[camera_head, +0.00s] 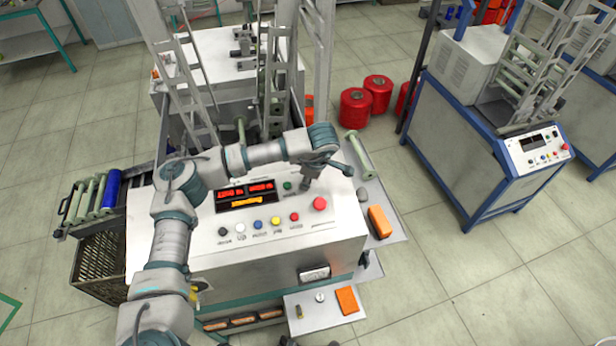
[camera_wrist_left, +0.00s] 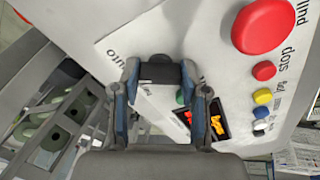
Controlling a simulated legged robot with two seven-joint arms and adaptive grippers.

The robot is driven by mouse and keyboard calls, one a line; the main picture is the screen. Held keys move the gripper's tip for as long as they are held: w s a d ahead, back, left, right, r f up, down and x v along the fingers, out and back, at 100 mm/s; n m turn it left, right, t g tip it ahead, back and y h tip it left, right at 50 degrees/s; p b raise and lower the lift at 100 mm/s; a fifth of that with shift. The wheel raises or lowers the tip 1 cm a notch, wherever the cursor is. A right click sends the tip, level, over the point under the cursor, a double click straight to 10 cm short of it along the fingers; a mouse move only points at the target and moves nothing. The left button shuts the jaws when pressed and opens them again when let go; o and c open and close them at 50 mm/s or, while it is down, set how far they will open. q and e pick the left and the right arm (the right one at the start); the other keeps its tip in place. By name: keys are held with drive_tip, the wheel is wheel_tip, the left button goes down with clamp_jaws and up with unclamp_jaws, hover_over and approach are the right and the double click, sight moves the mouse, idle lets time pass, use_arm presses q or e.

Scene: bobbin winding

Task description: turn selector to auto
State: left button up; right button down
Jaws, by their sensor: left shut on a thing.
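The control panel (camera_head: 265,230) is the white sloped top of the winding machine. My left arm reaches over it, and my left gripper (camera_head: 305,184) is down at its upper right part, between the green button (camera_head: 287,186) and the large red button (camera_head: 319,204). In the left wrist view the gripper (camera_wrist_left: 160,78) is shut on the dark selector knob (camera_wrist_left: 160,70). Lettering that reads like "auto" (camera_wrist_left: 119,40) is printed beside the knob. The knob's pointer direction cannot be told. The fingers and wrist hide the selector in the head view.
A lit display (camera_head: 246,194) and a row of coloured buttons (camera_head: 258,225) lie left of and below the gripper. Green bobbins (camera_head: 90,197) lie in a left rack. A second machine (camera_head: 480,130) stands right, across open floor.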

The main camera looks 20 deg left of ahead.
use_arm(q)
drive_tip(key=o, duration=1.1)
drive_tip(key=shift+w, duration=0.1)
drive_tip(key=shift+o, duration=0.2)
drive_tip(key=shift+r, duration=0.1)
drive_tip(key=v, duration=1.1)
drive_tip(key=shift+r, duration=0.4)
